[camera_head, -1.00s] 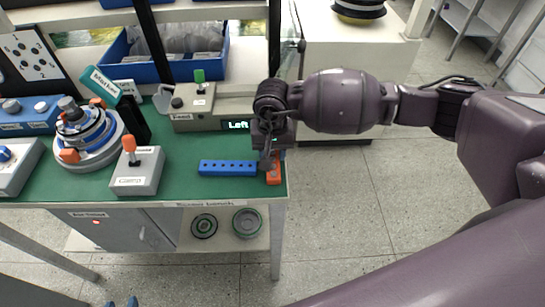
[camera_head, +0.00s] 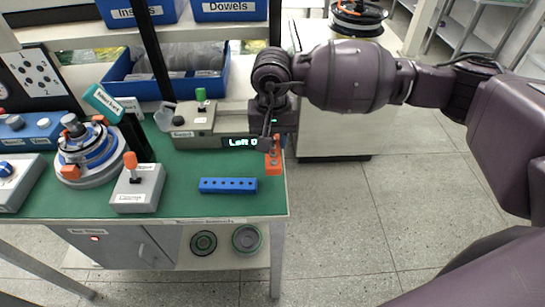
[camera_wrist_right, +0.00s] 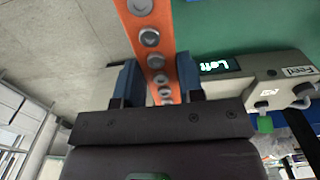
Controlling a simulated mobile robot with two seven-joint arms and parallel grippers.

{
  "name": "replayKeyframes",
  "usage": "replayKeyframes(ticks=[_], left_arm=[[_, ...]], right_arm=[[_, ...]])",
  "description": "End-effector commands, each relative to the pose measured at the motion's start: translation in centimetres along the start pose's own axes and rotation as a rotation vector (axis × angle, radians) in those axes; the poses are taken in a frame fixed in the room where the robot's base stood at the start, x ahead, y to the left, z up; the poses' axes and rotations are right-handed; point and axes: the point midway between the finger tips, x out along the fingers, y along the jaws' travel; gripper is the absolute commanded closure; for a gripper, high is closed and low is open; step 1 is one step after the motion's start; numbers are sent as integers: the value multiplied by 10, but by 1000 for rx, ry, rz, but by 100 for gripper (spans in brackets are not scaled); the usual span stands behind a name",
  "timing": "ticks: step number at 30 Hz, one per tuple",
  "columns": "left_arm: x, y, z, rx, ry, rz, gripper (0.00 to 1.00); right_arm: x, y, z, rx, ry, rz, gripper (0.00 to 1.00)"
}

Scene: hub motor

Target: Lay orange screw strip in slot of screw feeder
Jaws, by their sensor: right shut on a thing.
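The orange screw strip (camera_head: 273,162), with a row of grey screw heads, hangs out from under my right gripper (camera_head: 268,140) at the right edge of the green bench. In the right wrist view the strip (camera_wrist_right: 148,38) runs between the two blue fingers of my right gripper (camera_wrist_right: 159,82), which is shut on it. The grey screw feeder (camera_head: 195,121), with a lit display reading "Left" and a green button, stands behind. My gripper covers the feeder's right end, so the slot is hidden. My left gripper is not in view.
A blue block with holes (camera_head: 228,185) lies left of the strip. A grey box with an orange lever (camera_head: 137,188) and the round hub motor fixture (camera_head: 88,152) stand farther left. Blue bins (camera_head: 180,72) are at the back. Floor is open right of the bench.

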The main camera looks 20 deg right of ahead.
Motion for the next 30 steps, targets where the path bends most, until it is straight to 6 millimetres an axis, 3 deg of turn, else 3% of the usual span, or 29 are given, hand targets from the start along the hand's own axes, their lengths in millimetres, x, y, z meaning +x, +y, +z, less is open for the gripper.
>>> replayKeyframes(ticks=[6, 12, 21, 30], left_arm=[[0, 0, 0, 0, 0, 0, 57], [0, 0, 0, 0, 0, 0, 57], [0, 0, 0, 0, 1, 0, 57], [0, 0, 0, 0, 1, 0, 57]], right_arm=[[-52, 0, -1, 0, 3, -1, 94], [-81, 0, 0, 1, 1, 0, 94], [-94, 0, 0, -17, -1, 0, 94], [-95, 0, -7, -202, -3, 1, 94]])
